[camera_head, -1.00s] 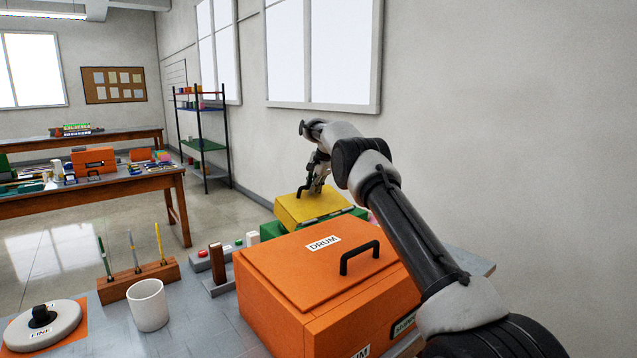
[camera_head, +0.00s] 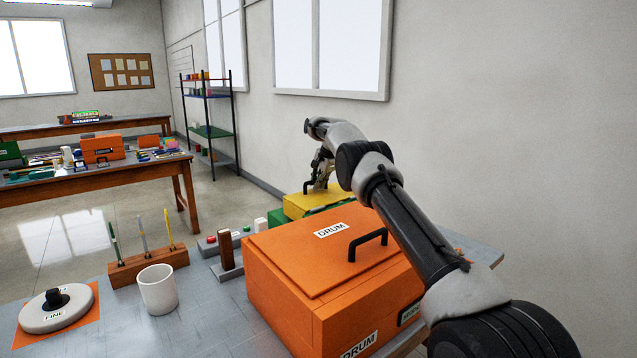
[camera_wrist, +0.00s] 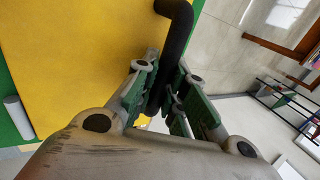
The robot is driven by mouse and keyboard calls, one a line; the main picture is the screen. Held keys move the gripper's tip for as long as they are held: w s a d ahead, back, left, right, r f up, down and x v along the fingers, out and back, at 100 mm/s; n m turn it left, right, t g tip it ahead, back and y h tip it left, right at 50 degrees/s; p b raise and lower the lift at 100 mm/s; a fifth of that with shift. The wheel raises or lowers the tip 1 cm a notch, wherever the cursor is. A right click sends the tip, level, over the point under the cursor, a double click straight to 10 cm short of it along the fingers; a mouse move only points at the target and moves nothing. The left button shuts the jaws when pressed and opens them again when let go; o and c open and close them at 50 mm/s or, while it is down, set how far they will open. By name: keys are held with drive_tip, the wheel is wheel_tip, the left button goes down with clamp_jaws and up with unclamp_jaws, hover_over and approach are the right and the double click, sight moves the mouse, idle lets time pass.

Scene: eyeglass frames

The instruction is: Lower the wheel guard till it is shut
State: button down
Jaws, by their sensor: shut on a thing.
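The yellow wheel guard (camera_head: 304,207) sits over a green base (camera_head: 277,217) at the bench's far end, behind the orange box. It looks low and close to flat; whether it touches the base all round I cannot tell. My gripper (camera_head: 313,184) is at its top, at the black handle (camera_head: 306,187). In the wrist view, the yellow guard (camera_wrist: 85,60) fills the left, and the green-padded fingers of my gripper (camera_wrist: 168,78) are shut on the black bent handle (camera_wrist: 176,28). The wheel is hidden.
An orange DRUM box (camera_head: 300,262) with a black handle stands in front of the guard, beneath my arm. A white mug (camera_head: 158,290), a wooden tool rack (camera_head: 148,268) and a round FINE piece (camera_head: 55,310) are at left. A wall runs along the right.

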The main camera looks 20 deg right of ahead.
sight(327, 195)
drive_tip(key=shift+a+f, duration=0.1)
drive_tip(key=shift+a, duration=0.05)
drive_tip(key=c, duration=1.5)
unclamp_jaws()
drive_tip(key=shift+o, duration=0.2)
drive_tip(key=shift+s+r, duration=0.15)
drive_tip(key=shift+r, duration=0.25)
drive_tip(key=v, duration=1.1)
drive_tip(key=shift+s+r, duration=0.1)
drive_tip(key=shift+s, duration=0.05)
